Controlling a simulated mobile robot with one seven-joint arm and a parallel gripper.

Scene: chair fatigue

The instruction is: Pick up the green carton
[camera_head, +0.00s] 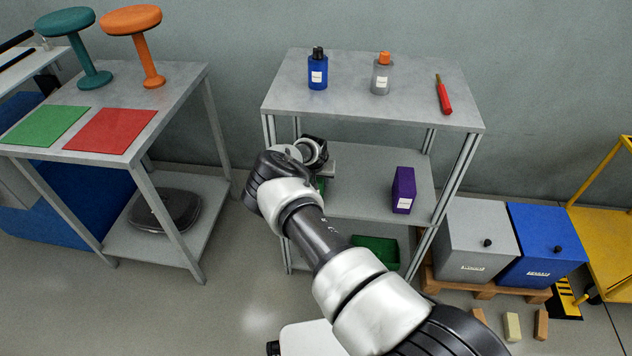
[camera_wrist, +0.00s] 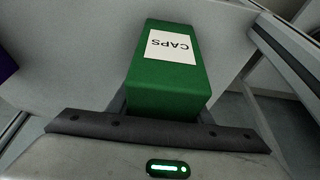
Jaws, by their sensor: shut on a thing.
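The green carton (camera_wrist: 168,88) bears a white label reading CAPS and fills the middle of the wrist view. In the head view only a sliver of the carton (camera_head: 320,185) shows beside my arm; the rest is hidden. My gripper (camera_wrist: 164,108) is shut on the carton, with a finger at each side of its near end. In the head view my gripper (camera_head: 322,178) is at the left part of the rack's middle shelf (camera_head: 350,205), mostly hidden by my wrist. I cannot tell whether the carton touches the shelf.
A purple carton (camera_head: 403,190) stands to the right on the same shelf. The top shelf (camera_head: 345,100) above holds a blue bottle (camera_head: 317,70), a grey bottle (camera_head: 381,75) and a red-handled tool (camera_head: 443,95). A green bin (camera_head: 375,252) is below.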

